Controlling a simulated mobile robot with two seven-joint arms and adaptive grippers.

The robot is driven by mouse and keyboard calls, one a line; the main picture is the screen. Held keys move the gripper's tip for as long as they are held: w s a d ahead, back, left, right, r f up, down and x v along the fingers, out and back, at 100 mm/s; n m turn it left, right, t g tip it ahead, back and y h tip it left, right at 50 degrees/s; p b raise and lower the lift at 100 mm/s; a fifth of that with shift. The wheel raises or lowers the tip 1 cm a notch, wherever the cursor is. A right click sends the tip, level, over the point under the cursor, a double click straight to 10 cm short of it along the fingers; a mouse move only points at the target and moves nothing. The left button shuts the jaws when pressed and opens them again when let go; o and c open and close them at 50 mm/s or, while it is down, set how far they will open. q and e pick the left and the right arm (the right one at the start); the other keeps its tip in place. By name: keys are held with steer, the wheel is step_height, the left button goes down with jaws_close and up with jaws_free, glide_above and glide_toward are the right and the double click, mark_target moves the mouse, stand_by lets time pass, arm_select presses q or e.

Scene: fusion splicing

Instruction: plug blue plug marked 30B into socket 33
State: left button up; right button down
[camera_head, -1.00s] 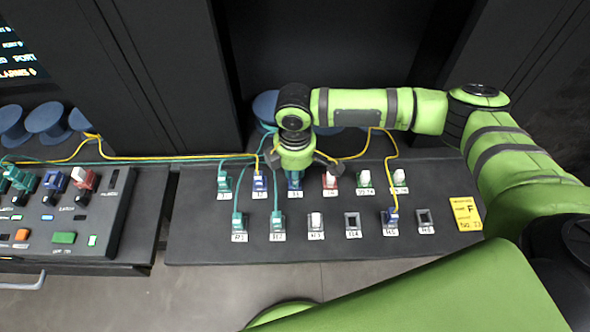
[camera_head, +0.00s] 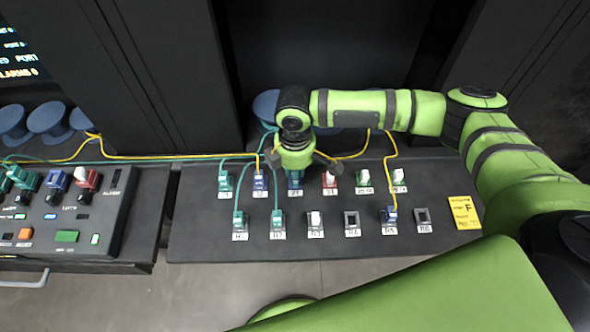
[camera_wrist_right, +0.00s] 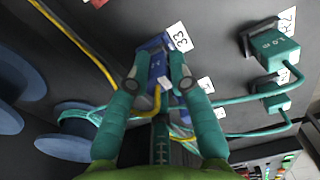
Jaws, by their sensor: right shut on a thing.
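My right gripper (camera_head: 294,172) is over the third position from the left in the upper row of the sloped panel. The right wrist view shows its two fingers (camera_wrist_right: 158,88) shut on a blue plug (camera_wrist_right: 156,64) with a yellow cable. The plug's front end is at socket 33 (camera_wrist_right: 163,40), beside the white label 33 (camera_wrist_right: 180,37), and appears lined up with it. The fingers and plug hide most of the socket, so how deep the plug sits cannot be told. The plug's own marking is not readable. My left gripper is not in view.
Teal plugs (camera_head: 240,220) with cables stand to the left and in the lower row. Another blue plug (camera_head: 390,214) is at lower right. Yellow and teal cables run behind to blue spools (camera_head: 48,120).

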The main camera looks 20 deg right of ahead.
steer(key=shift+f, duration=0.5)
steer(key=c, duration=1)
jaws_free()
steer(key=shift+c, duration=0.2)
step_height(320, 180, up, 12)
